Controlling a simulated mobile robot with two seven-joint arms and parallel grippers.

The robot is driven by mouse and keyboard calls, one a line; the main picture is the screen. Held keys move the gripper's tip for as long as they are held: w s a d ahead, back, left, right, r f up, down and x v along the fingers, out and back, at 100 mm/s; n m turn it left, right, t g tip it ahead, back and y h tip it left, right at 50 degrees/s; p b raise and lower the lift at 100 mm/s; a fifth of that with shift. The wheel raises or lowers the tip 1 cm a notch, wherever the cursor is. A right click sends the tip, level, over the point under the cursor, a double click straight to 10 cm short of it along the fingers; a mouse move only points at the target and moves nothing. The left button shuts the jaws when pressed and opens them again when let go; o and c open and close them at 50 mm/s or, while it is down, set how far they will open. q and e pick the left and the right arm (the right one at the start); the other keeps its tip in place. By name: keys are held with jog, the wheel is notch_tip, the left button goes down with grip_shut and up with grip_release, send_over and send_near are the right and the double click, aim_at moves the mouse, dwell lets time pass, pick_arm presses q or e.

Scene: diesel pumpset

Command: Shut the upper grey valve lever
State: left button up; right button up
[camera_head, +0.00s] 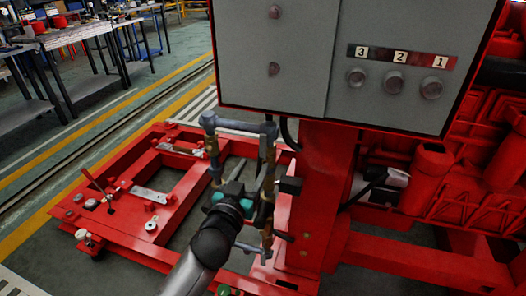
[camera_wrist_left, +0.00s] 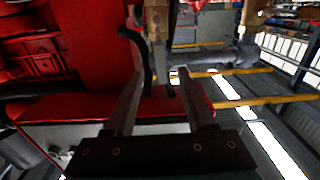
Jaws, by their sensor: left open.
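A pipe loop of grey tube and brass fittings (camera_head: 238,127) stands beside the red column, below the grey control box. My left gripper (camera_head: 247,174) reaches up to the loop from the front, low between its two uprights. In the left wrist view, the open fingers (camera_wrist_left: 162,76) point at the brass pipe (camera_wrist_left: 157,20), with nothing clearly held between them. A black curved hose (camera_wrist_left: 130,38) shows just beyond the left finger. The upper grey valve lever cannot be clearly told apart from the pipes and my gripper. My right gripper is out of view.
The grey control box (camera_head: 270,60) with numbered knobs overhangs the pipes. The red column (camera_head: 325,190) stands close to the right of my gripper. A red base frame (camera_head: 110,200) spreads to the left. Workbenches (camera_head: 80,35) stand far off at the upper left.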

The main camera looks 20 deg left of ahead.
aim_at(263, 151)
pick_arm(q)
jog(key=w+b, duration=0.1)
jog(key=w, duration=0.6)
jog(key=shift+d+f, duration=0.1)
jog(key=shift+d, duration=0.05)
jog(key=shift+w+b, duration=0.35)
jog(key=shift+w, duration=0.35)
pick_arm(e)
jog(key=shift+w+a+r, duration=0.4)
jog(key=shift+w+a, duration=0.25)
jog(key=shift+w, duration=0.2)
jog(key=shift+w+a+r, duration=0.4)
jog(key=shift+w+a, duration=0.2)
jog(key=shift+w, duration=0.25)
pick_arm(q)
grip_shut()
